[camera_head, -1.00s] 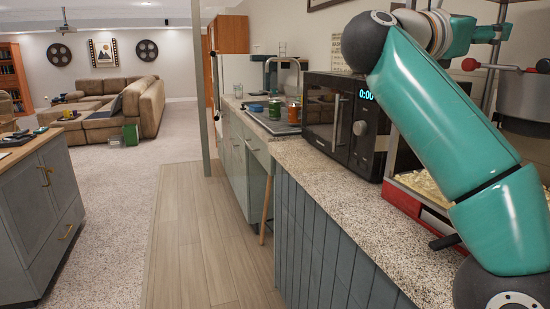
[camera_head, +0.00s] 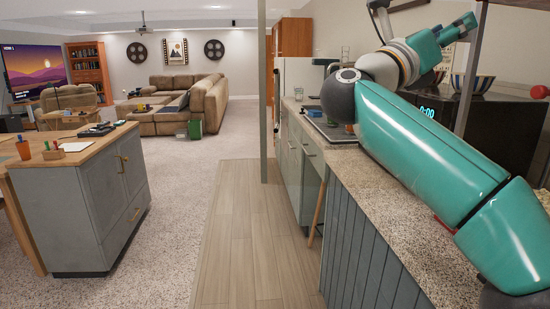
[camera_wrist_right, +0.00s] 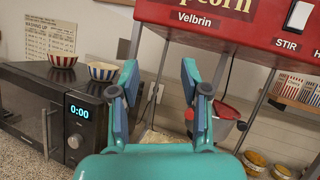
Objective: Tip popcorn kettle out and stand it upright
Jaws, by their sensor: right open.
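The popcorn machine's red header (camera_wrist_right: 210,25) fills the upper right of the right wrist view. The kettle (camera_wrist_right: 224,128) hangs below it, grey with red parts, partly hidden behind a finger. I cannot tell its exact tilt or what is in it. A red knob (camera_head: 539,91) shows at the right edge of the head view; the kettle itself is out of that view. My right gripper (camera_wrist_right: 161,88) is open and empty, apart from the kettle and pointing towards the machine. It shows small at the top right of the head view (camera_head: 464,26). My left gripper is not in view.
A black microwave (camera_wrist_right: 55,112) stands left of the machine, with a red-striped bowl (camera_wrist_right: 62,60) and a blue-striped bowl (camera_wrist_right: 103,71) on top. The machine's thin posts (camera_head: 473,70) are near my right arm.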

